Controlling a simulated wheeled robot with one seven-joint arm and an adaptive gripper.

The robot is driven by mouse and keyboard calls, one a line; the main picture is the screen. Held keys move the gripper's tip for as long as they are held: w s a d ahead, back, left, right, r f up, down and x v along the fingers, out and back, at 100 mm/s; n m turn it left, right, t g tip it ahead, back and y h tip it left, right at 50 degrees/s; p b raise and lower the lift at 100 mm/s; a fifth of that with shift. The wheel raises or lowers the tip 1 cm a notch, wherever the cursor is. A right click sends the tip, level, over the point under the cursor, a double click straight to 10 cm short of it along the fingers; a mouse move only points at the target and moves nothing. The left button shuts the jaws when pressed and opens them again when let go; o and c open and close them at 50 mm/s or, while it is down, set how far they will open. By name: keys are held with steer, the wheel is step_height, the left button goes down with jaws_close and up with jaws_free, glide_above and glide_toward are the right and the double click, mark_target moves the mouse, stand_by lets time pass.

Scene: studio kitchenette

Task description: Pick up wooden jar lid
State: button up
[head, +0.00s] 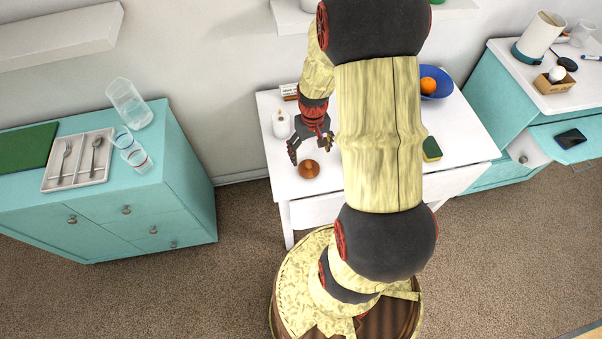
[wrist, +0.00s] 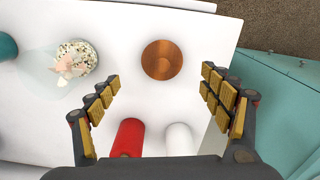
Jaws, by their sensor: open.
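The wooden jar lid (head: 309,169) is a round brown disc lying on the white table near its front left part. In the wrist view the lid (wrist: 162,60) lies ahead of the fingers, in line with the gap between them. My gripper (head: 311,153) is open and empty, just behind the lid and pointing down. In the wrist view my gripper (wrist: 161,75) shows both padded fingers spread wide, with nothing between them. I cannot tell the exact height of the fingertips above the table.
A white candle-like jar (head: 281,124) stands left of my gripper. In the wrist view a red cylinder (wrist: 128,138) and a white cylinder (wrist: 180,140) stand near the gripper base, and a glass with speckled contents (wrist: 75,60) is at left. A sponge (head: 431,149) lies farther right.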

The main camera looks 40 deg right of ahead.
mark_target(309, 164)
step_height(309, 164, down, 8)
steer(key=b, duration=0.3)
steer(key=shift+w+a+r, duration=0.1)
steer(key=shift+a, duration=0.05)
steer(key=c, duration=0.3)
steer(key=c, duration=0.8)
steer(key=shift+c, duration=0.4)
steer(key=shift+r, duration=0.1)
